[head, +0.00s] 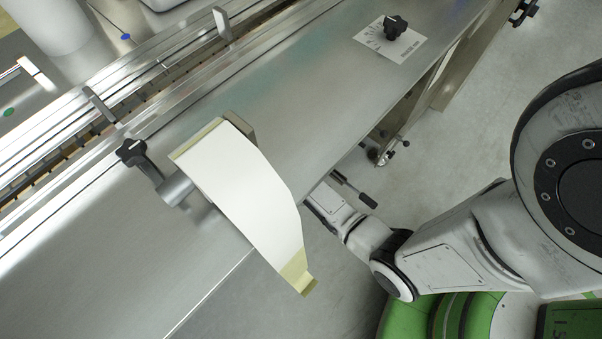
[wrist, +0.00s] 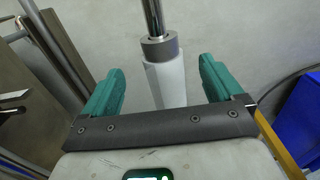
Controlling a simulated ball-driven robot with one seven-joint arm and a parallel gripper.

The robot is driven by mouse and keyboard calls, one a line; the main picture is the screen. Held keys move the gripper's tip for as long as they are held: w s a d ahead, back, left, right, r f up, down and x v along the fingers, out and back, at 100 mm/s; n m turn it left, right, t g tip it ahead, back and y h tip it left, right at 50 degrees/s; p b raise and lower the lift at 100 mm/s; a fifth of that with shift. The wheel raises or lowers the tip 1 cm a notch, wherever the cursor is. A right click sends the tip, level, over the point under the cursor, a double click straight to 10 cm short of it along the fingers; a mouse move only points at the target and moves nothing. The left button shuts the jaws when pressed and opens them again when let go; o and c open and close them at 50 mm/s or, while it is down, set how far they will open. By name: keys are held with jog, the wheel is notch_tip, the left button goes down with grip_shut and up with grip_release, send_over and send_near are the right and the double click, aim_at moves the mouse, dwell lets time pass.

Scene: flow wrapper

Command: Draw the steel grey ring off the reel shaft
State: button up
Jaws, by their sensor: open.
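In the wrist view, my gripper (wrist: 161,66) is open, with one teal finger on each side of the picture's middle. The steel grey ring (wrist: 160,47) sits around the bright reel shaft (wrist: 153,16), at the end of a white roll or sleeve (wrist: 167,84). The ring shows between the fingertips, with a clear gap on both sides; neither finger touches it. How deep it lies between them I cannot tell. In the head view, my arm reaches to the machine's near edge; the fingers and ring cannot be made out there.
The steel machine table (head: 300,110) fills the head view's left and middle. A white web (head: 245,185) hangs over its edge, beside a black knob (head: 131,152). A black lever (head: 354,189) is close to my arm. A blue bin (wrist: 302,118) stands at right in the wrist view.

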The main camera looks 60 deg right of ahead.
notch_tip(320, 180, down, 10)
jog(key=b, duration=0.4)
jog(key=shift+r, duration=0.1)
jog(key=c, duration=1)
jog(key=shift+c, duration=0.2)
jog(key=shift+r, duration=0.2)
jog(key=shift+s, duration=0.1)
dwell(0.4)
jog(key=shift+s+a+p, duration=0.2)
jog(key=shift+s+p, duration=0.3)
jog(key=shift+s, duration=0.05)
jog(key=shift+s+a+p, duration=0.15)
jog(key=shift+s+p, duration=0.3)
jog(key=shift+s, duration=0.05)
jog(key=shift+s+a+p, duration=0.2)
jog(key=shift+s+p, duration=0.2)
jog(key=shift+s, duration=0.4)
jog(key=shift+s+a+p, duration=0.25)
jog(key=shift+s+p, duration=0.15)
jog(key=shift+s, duration=0.4)
jog(key=shift+s+a+p, duration=0.2)
jog(key=shift+s+p, duration=0.2)
jog(key=shift+s, duration=0.4)
